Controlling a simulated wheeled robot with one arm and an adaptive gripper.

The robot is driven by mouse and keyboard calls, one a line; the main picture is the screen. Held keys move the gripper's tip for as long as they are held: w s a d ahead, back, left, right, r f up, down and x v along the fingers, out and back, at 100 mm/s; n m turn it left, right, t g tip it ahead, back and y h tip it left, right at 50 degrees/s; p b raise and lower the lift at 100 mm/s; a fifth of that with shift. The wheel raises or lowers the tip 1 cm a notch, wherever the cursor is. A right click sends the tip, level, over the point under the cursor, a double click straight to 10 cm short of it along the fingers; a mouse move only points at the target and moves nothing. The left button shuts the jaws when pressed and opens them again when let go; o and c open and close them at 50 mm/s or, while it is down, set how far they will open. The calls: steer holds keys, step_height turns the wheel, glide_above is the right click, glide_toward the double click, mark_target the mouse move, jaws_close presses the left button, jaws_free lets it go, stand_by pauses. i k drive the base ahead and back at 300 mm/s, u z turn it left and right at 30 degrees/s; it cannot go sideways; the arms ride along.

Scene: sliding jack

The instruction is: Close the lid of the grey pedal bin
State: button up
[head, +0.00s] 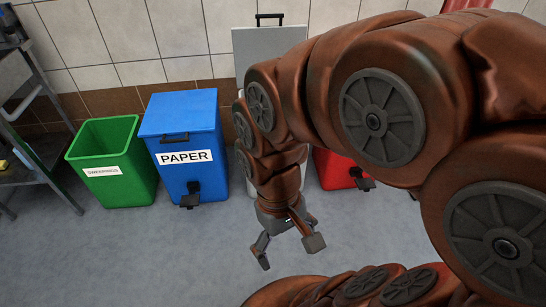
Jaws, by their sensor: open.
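The grey pedal bin (249,187) stands against the tiled wall, between a blue bin and a red bin. Its lid (262,48) is raised upright at the back, with a black handle (270,18) at the top edge. My arm hides most of the bin's body, its opening and its pedal. My gripper (288,250) points downward in front of the bin, over the floor. Its two fingers are spread apart with nothing between them. It appears apart from the bin and well below the raised lid.
The blue bin (180,125), marked PAPER, has its lid down. A green open bin (115,165) stands left of it, and a grey shelf rack (42,165) is at the far left. The red bin (333,170) is partly hidden. The front-left floor (130,260) is clear.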

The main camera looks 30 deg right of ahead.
mark_target(251, 46)
steer(key=k, duration=0.45)
steer(key=z, duration=0.65)
steer(key=i, duration=1.7)
steer(key=u, duration=0.65)
